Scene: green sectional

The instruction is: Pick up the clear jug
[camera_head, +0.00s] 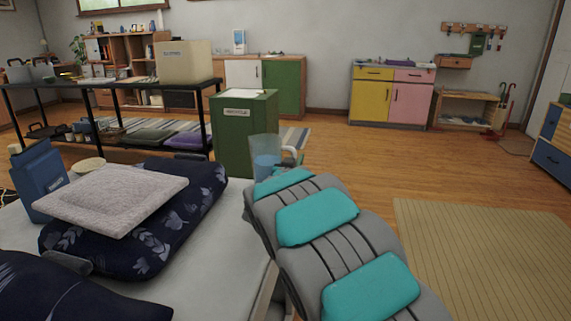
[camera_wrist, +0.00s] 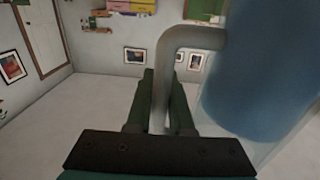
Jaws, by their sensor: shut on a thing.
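The clear jug (camera_head: 265,147) shows near the middle of the head view, in front of the green bin, with blue content in its lower part. Its base is hidden behind my arm, so I cannot tell whether anything is under it. In the wrist view the jug (camera_wrist: 262,85) fills the right side, and its pale handle (camera_wrist: 185,38) runs down between the two dark green fingers. My gripper (camera_wrist: 160,78) is shut on the handle. In the head view the gripper is mostly hidden behind the arm.
A green bin (camera_head: 233,150) stands just behind the jug. A black-framed shelf table (camera_head: 120,90) is at the left. A pale seat with dark floral cushions (camera_head: 150,240) and a blue container (camera_head: 38,182) lies at front left. Wooden floor (camera_head: 350,165) is clear at the right, beside a striped rug (camera_head: 480,255).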

